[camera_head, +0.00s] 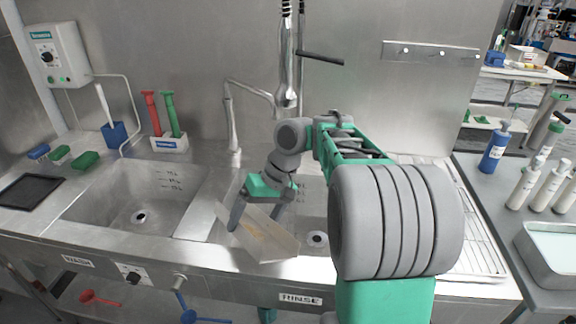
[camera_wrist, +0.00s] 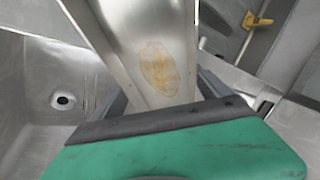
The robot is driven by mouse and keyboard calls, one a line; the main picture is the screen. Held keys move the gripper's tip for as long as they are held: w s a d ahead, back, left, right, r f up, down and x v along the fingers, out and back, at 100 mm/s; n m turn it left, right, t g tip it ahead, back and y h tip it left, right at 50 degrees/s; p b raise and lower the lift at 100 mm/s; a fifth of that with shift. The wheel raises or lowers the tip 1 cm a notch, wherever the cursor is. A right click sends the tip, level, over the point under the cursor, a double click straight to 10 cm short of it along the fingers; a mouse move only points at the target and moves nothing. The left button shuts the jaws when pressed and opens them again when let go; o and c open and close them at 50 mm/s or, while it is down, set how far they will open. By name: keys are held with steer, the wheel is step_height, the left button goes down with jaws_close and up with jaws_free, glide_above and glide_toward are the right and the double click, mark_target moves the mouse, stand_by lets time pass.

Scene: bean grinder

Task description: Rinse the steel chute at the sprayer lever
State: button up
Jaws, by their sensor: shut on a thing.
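The steel chute (camera_head: 262,238) is a bare metal trough, tilted over the front of the right basin and the divider. It also fills the middle of the wrist view (camera_wrist: 125,30). A yellow-brown stain (camera_wrist: 158,68) marks its inside face. My gripper (camera_head: 258,213) is shut on the chute, with one finger at each side; the green palm hides its near end in the wrist view. The sprayer (camera_head: 288,92) hangs above and behind my gripper, apart from the chute. A dark bar (camera_head: 320,57), apparently its lever, sticks out to the right.
The left basin (camera_head: 140,195) is empty. The right basin's drain (camera_head: 317,238) shows beside the chute; my arm covers much of that basin. A faucet (camera_head: 232,120) stands behind the divider. Red and green brushes (camera_head: 170,115) stand at the back left. A RINSE label (camera_head: 300,299) marks the front edge.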

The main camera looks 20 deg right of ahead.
steer(key=shift+a, duration=0.55)
steer(key=shift+d+r+p, duration=0.1)
steer(key=shift+d+p, duration=0.4)
steer(key=shift+d, duration=0.15)
steer(key=shift+a, duration=0.1)
steer(key=shift+a, duration=0.55)
steer(key=shift+d, duration=0.1)
